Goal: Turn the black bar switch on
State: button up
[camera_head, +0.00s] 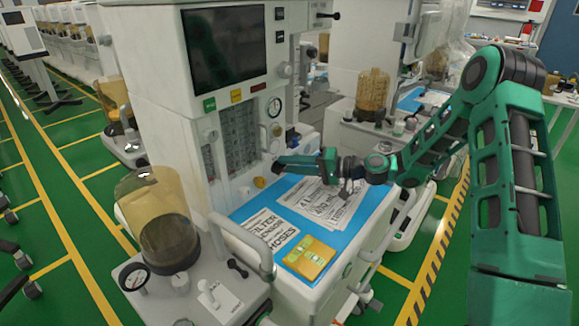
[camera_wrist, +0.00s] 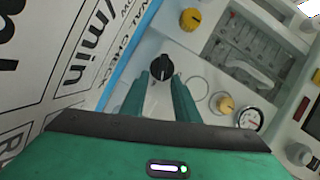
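The black bar switch (camera_wrist: 161,67) is a round black knob with a raised bar, on the pale machine panel in the wrist view. My gripper (camera_wrist: 160,79) points at it with two green fingers apart. The switch shows between and just beyond the fingertips; I cannot tell whether they touch it. In the head view my gripper (camera_head: 282,164) reaches left to the front panel of the anaesthesia cart (camera_head: 165,110), above its blue-covered shelf. There the switch is not distinguishable, likely behind the gripper.
Printed sheets (camera_head: 325,200) and a yellow packet (camera_head: 309,258) lie on the blue mat (camera_head: 246,208). An amber canister (camera_head: 158,220) and a grey handle (camera_head: 243,242) stand at the front left.

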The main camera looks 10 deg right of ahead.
jog(key=v, duration=1)
jog(key=shift+d, duration=0.3)
jog(key=shift+s, duration=0.15)
